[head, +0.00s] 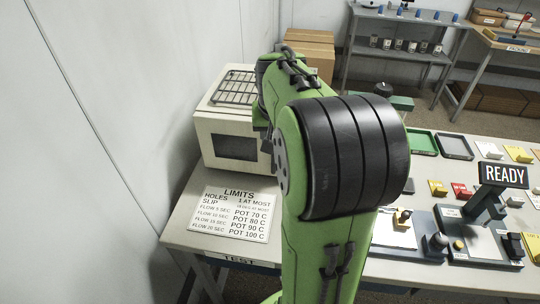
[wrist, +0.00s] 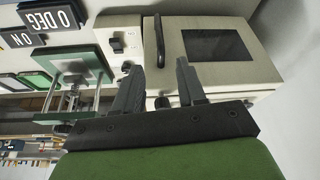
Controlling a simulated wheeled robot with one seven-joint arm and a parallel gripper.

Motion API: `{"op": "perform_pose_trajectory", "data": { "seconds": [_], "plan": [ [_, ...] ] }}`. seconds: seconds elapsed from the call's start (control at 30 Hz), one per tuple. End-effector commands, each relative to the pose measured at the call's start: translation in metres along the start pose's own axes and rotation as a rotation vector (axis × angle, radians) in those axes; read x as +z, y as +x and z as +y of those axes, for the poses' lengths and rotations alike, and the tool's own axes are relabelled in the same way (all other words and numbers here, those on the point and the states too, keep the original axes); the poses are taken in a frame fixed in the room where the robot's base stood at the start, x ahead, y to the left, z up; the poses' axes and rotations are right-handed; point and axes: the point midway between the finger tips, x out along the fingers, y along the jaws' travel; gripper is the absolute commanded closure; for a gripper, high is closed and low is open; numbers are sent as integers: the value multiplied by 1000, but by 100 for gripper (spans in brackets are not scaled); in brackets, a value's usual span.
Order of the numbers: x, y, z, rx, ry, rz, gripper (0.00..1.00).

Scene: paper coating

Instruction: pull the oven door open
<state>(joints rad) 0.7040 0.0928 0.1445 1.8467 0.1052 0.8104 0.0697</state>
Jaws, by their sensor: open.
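The oven (head: 218,122) is a cream box at the left end of the table, with a wire rack on top. Its door (head: 212,150) looks shut, with a dark window (head: 235,147). In the wrist view the door (wrist: 252,64) shows with its window (wrist: 218,45) and a dark bar handle (wrist: 158,40). My gripper (wrist: 160,66) is open and empty, its two dark fingers pointing toward the handle. The handle lies ahead, between the two fingertips in the picture; I cannot tell the remaining distance. In the head view my green arm hides the gripper and the handle.
A green-topped stand (wrist: 75,58) and sign displays (wrist: 50,18) are left in the wrist view. A LIMITS sheet (head: 228,213) lies before the oven. A wall (head: 95,130) stands close at left.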

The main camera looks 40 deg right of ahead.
Motion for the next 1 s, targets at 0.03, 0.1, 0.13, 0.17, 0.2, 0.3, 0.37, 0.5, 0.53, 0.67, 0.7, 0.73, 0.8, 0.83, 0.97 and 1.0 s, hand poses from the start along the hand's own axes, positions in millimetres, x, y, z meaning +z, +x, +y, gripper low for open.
{"op": "perform_pose_trajectory", "data": {
  "seconds": [0.03,0.1,0.13,0.17,0.2,0.3,0.37,0.5,0.53,0.67,0.7,0.73,0.8,0.83,0.97,1.0],
  "plan": [
    [-1,4,0,-1,1,-2,60],
    [0,12,-1,-1,-1,-3,60],
    [0,18,-1,-1,-1,-4,60],
    [0,26,0,-1,-1,-6,60],
    [1,36,0,-1,-1,-6,60],
    [1,62,-1,-2,-3,-7,60],
    [1,77,-1,-2,-3,-7,60],
    [1,112,-1,-2,-4,-6,60],
    [1,119,-1,-2,-4,-6,60],
    [1,142,-1,-2,-4,-4,60],
    [0,146,-1,-2,-5,-4,60],
    [0,149,-1,-1,-5,-3,60],
    [0,153,-2,-1,-5,-2,60],
    [0,154,-2,-1,-5,-1,60],
    [0,154,-2,-1,-5,0,60],
    [0,154,-2,-2,-5,-1,60]
  ]
}}
